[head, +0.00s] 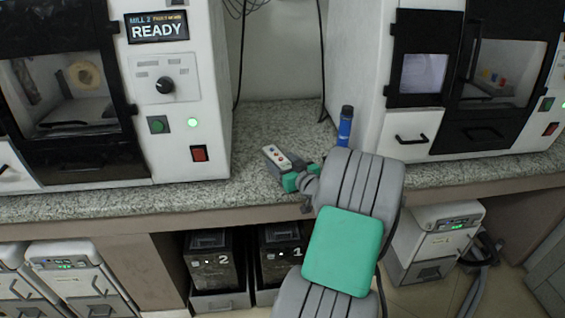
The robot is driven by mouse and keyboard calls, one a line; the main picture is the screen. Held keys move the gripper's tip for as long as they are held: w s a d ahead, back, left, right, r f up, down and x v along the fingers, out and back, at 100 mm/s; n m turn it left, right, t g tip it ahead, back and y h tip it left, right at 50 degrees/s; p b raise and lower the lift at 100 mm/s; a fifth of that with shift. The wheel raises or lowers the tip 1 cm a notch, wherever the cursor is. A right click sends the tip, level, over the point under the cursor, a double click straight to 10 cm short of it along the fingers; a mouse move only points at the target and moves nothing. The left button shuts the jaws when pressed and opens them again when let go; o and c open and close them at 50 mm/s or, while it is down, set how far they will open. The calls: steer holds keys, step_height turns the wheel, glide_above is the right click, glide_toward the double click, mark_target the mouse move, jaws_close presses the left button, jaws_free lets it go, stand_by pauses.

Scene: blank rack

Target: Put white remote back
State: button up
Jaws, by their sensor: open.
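The white remote (274,154), with small coloured buttons, is on the speckled counter (250,125) between the two machines. It lies at a slant, its near end close to my gripper. My gripper (292,169), grey and green, is open at the near right end of the remote. My arm reaches in from the lower right. The fingertips are small here, and I cannot tell whether they touch the remote or stand around it. A holder or other place for the remote cannot be made out.
A blue bottle (345,127) with a dark cap stands behind my arm, near the right machine (365,75). The left machine (190,80) reads READY. Cables hang at the back wall. Numbered dark bins (210,262) sit under the counter. The counter behind the remote is clear.

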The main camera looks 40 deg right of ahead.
steer(key=shift+r+p, duration=0.3)
steer(key=shift+p, duration=0.05)
steer(key=v, duration=1.2)
steer(key=shift+f, duration=0.2)
steer(key=w+a+n+y+p, duration=0.1)
steer(key=a, duration=0.2)
steer(key=w+a+r+g+y+p, duration=0.1)
steer(key=w+a, duration=0.1)
steer(key=a, duration=0.1)
steer(key=w+a+r+n+g+y+p, duration=0.1)
steer(key=w+a+y+p, duration=0.1)
steer(key=a, duration=0.1)
steer(key=shift+w+a+n, duration=0.2)
steer(key=shift+a+n, duration=0.1)
steer(key=shift+a, duration=0.05)
steer(key=a+r+n+g+y+p, duration=0.2)
steer(key=a+g+p, duration=0.3)
steer(key=a, duration=0.7)
steer(key=s+a+r+m+g+h+p, duration=0.1)
steer(key=s+a+r+g+p, duration=0.4)
steer(key=s+a+r, duration=0.5)
steer(key=a+h+p, duration=0.1)
steer(key=a+p, duration=0.1)
steer(key=shift+s+r+m+p, duration=0.25)
steer(key=shift+s+m+p, duration=0.05)
steer(key=shift+m, duration=0.1)
